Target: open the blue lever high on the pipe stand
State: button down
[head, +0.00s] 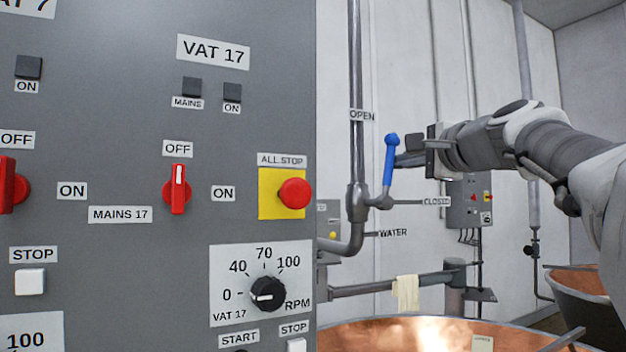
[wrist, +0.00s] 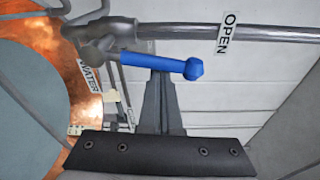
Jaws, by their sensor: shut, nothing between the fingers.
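The blue lever (head: 390,160) sits on a valve (head: 358,203) on the grey vertical pipe. It points up and leans slightly right, much nearer the pipe's upward line than the CLOSED label's direction. The OPEN label (head: 361,115) is above on the pipe; the CLOSED label (head: 436,202) is right of the valve. My gripper (head: 403,160) is shut, its fingertips right at the lever's right side in the head view. In the wrist view the lever (wrist: 160,64) crosses just beyond the fingertips (wrist: 160,76). It is not between the fingers; I cannot tell whether they touch it.
A large grey panel (head: 130,260) with switches and a red ALL STOP button (head: 295,194) fills the left. A copper vat (head: 400,335) stands below, another (head: 585,300) at right. A horizontal pipe (head: 385,287) carries a cloth (head: 407,292). A small wall box (head: 469,212) is behind.

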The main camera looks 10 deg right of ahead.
jog(key=shift+s+a+r+n+b, duration=0.15)
jog(key=shift+a+n+b, duration=0.35)
jog(key=shift+n, duration=0.3)
